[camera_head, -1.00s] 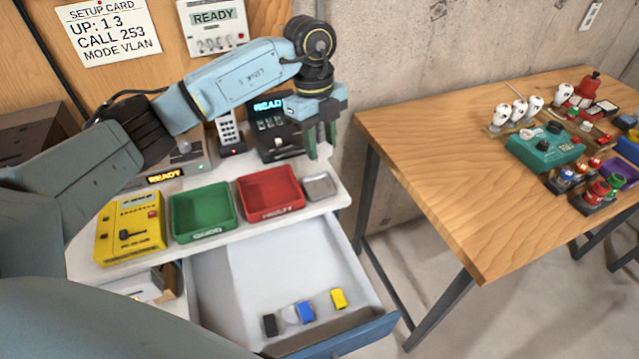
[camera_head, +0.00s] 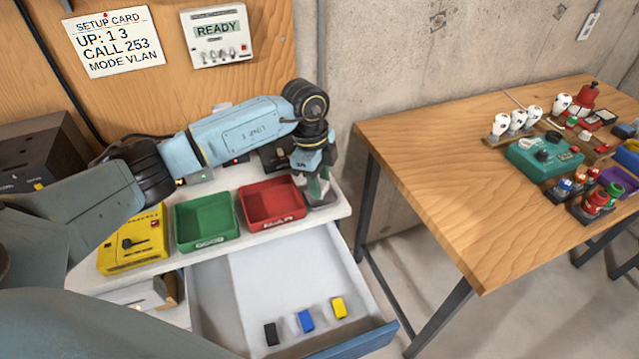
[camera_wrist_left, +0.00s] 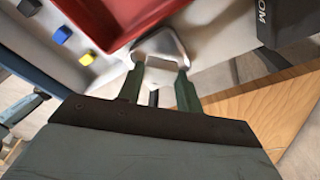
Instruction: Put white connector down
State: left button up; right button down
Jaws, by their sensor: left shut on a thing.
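My left gripper (camera_head: 317,186) points down over the small grey metal tray at the right end of the white worktop, beside the red bin (camera_head: 272,222). In the left wrist view, its two green fingers (camera_wrist_left: 160,88) are a little apart, with a pale white piece, seemingly the white connector (camera_wrist_left: 162,72), between their tips. The metal tray (camera_wrist_left: 160,43) shows just beyond the tips. I cannot tell whether the connector touches the tray. In the head view the gripper covers the connector and most of the tray. My right gripper is not in view.
A green bin (camera_head: 207,240) and a yellow device (camera_head: 132,242) stand left of the red bin. Below, an open drawer (camera_head: 385,334) holds black, blue (camera_head: 306,320) and yellow connectors. A wooden table (camera_head: 440,170) with several devices stands right, across a gap.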

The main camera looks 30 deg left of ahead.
pick_arm(q)
jog(key=shift+f, duration=0.85)
jog(key=o, duration=0.7)
jog(key=shift+c, duration=0.2)
notch_tip(320, 180, up, 12)
jog(key=a, duration=0.1)
jog(key=shift+a+b, duration=0.35)
jog(key=shift+a, duration=0.05)
